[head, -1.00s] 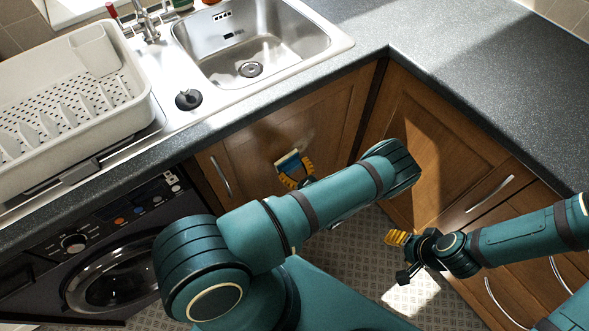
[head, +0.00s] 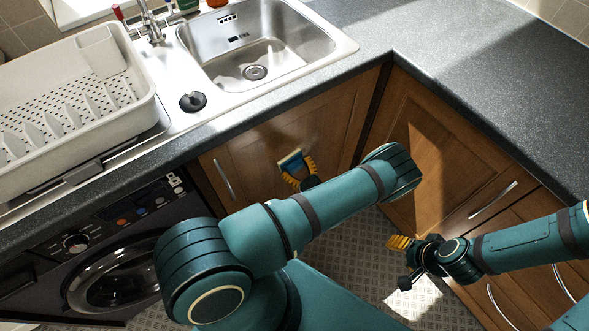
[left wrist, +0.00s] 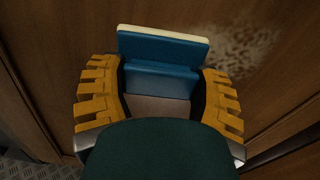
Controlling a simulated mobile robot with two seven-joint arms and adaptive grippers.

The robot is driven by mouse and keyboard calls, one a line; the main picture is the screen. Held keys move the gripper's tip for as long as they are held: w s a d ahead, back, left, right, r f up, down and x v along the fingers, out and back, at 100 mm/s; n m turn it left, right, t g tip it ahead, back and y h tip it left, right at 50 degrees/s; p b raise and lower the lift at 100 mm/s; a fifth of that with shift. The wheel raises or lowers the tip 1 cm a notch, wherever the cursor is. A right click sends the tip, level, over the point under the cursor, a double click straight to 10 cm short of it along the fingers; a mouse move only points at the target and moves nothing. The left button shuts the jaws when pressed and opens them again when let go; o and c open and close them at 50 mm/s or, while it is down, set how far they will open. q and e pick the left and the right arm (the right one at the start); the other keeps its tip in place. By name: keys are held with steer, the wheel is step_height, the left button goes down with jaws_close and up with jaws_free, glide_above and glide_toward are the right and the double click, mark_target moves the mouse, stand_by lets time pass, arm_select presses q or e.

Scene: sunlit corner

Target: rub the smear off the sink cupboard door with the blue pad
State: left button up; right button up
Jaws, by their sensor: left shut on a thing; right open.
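The blue pad (head: 291,157) has a pale face turned toward the wooden sink cupboard door (head: 246,146). My left gripper (head: 299,170), with yellow fingers, is shut on the pad's blue grip (left wrist: 160,80). In the left wrist view the pad (left wrist: 160,50) is in front of the door; I cannot tell whether it touches. The smear (left wrist: 240,50) is a pale speckled patch on the door, right of the pad in that view. In the head view the smear is too faint to outline. My right gripper (head: 404,262) is open and empty, low before the right-hand cupboards.
The dark worktop (head: 455,90) overhangs the doors. A sink (head: 250,55) and a white dish rack (head: 70,110) are above. A black washing machine (head: 110,260) stands left. A metal door handle (head: 222,179) sticks out left of the pad.

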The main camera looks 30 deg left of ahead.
mark_target(298, 152)
arm_select(q)
steer(key=shift+w+d, duration=0.6)
steer(key=shift+w, duration=0.85)
steer(key=shift+w+d, duration=0.55)
steer(key=shift+w, duration=0.95)
steer(key=shift+w+d, duration=0.6)
steer(key=shift+w, duration=0.85)
